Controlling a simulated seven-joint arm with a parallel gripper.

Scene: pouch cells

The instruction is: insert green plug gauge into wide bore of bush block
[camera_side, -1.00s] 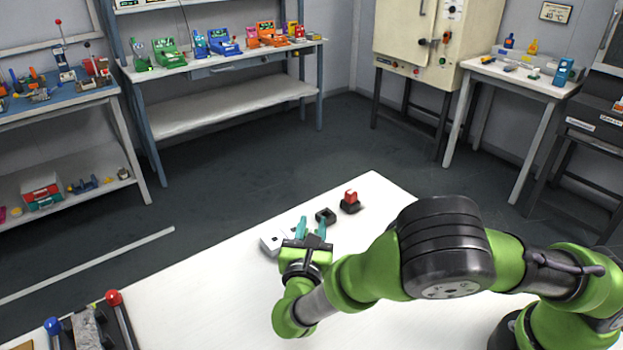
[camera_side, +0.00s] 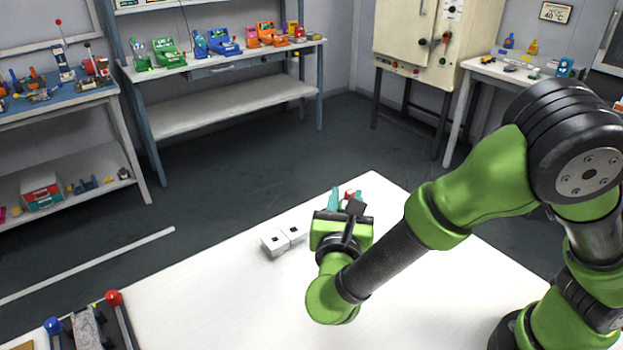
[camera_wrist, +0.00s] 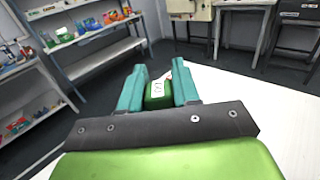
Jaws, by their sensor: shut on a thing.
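My gripper (camera_side: 346,198) is over the far part of the white table, with its teal fingers pointing away. In the wrist view the fingers (camera_wrist: 159,88) close on a green piece with a white marking, the green plug gauge (camera_wrist: 158,96). The gauge cannot be made out in the side view. Two white blocks with dark square openings, a near one (camera_side: 273,246) and a farther one (camera_side: 293,231), stand side by side to the left of my gripper. I cannot tell which is the bush block or which opening is the wide bore.
A red piece (camera_side: 349,194) shows behind the fingers, mostly hidden. A fixture with red and blue knobs (camera_side: 114,298) stands at the table's near left. The white table top (camera_side: 220,290) is clear in front of the blocks. Shelves and benches stand apart at the back.

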